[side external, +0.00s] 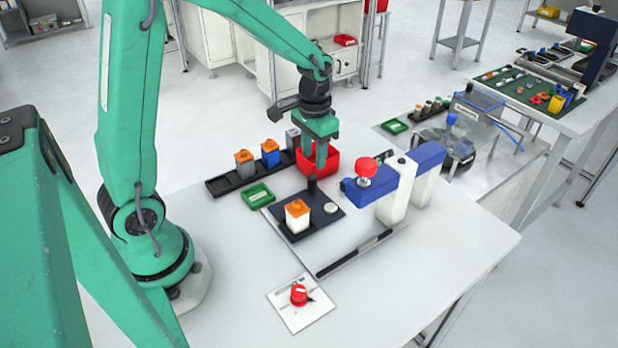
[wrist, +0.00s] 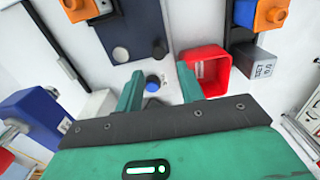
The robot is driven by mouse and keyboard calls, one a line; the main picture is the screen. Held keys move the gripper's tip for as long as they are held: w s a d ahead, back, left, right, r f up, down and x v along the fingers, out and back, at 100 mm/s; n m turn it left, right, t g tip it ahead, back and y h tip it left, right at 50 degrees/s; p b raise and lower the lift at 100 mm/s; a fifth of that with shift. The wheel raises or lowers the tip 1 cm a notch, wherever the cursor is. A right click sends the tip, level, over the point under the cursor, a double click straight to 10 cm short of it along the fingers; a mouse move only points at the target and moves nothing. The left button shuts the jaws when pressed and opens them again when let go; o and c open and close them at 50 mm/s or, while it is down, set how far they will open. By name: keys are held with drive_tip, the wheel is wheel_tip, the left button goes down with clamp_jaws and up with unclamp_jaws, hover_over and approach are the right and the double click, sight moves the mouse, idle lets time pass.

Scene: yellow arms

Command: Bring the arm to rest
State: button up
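My green gripper (side external: 316,160) is over the white table, beside the red bin (side external: 330,163). In the wrist view my gripper (wrist: 158,80) has its two fingers spread apart. A small blue-topped knob (wrist: 152,82) shows in the gap between them, and neither finger appears closed on it. The red bin also shows in the wrist view (wrist: 207,66), close to the right finger.
A dark plate (side external: 325,219) carries an orange-capped container (side external: 297,215). A blue and white device (side external: 397,190) stands at the right. A black rack (side external: 225,186) with capped containers and a green tray (side external: 258,196) are at the left. A red knob (side external: 299,294) is in front.

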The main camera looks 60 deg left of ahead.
drive_tip(key=shift+s+d+r, duration=0.15)
drive_tip(key=shift+s+r, duration=0.1)
drive_tip(key=shift+r, duration=0.35)
drive_tip(key=s+d+r+t, duration=0.3)
drive_tip(key=s+r+t, duration=0.2)
drive_tip(key=s+r, duration=0.8)
drive_tip(key=shift+s+d+t, duration=0.3)
drive_tip(key=shift+s+d, duration=0.1)
drive_tip(key=shift+s, duration=0.65)
